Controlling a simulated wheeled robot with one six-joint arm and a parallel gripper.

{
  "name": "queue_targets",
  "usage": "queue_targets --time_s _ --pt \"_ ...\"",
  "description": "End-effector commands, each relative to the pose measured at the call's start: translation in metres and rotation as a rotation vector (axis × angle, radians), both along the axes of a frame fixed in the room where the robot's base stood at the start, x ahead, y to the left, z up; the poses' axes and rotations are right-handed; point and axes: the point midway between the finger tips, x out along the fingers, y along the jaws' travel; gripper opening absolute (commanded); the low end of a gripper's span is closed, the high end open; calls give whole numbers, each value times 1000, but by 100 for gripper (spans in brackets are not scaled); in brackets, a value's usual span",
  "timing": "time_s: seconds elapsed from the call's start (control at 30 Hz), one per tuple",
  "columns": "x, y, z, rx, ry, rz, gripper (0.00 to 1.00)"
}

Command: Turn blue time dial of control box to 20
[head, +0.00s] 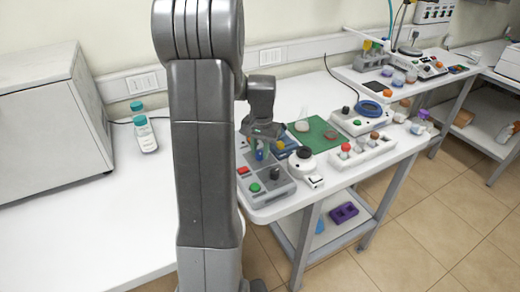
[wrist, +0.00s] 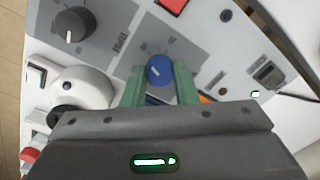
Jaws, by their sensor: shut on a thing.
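The control box (head: 274,195) is grey and stands on the white table, with a red button, a green button and a black knob. The blue time dial (wrist: 160,70) is on its panel, with a light pointer mark; the numbers around it are too small to read. My gripper (wrist: 160,85) is over the panel with its green fingers on both sides of the blue dial, shut on it. In the head view the dial (head: 259,155) shows just below my gripper. The black knob (wrist: 74,24) lies to the upper left in the wrist view.
A white round device with a black top (head: 303,156) stands close to the box's right. A green mat (head: 316,135) and a rack with colored caps (head: 362,151) lie farther right.

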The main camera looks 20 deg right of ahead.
Motion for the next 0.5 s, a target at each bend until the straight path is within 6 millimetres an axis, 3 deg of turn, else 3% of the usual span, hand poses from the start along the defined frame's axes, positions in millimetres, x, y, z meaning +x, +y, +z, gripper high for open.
queue_targets --time_s 0.5 --pt "1 -1 1 -3 -5 -37 3"
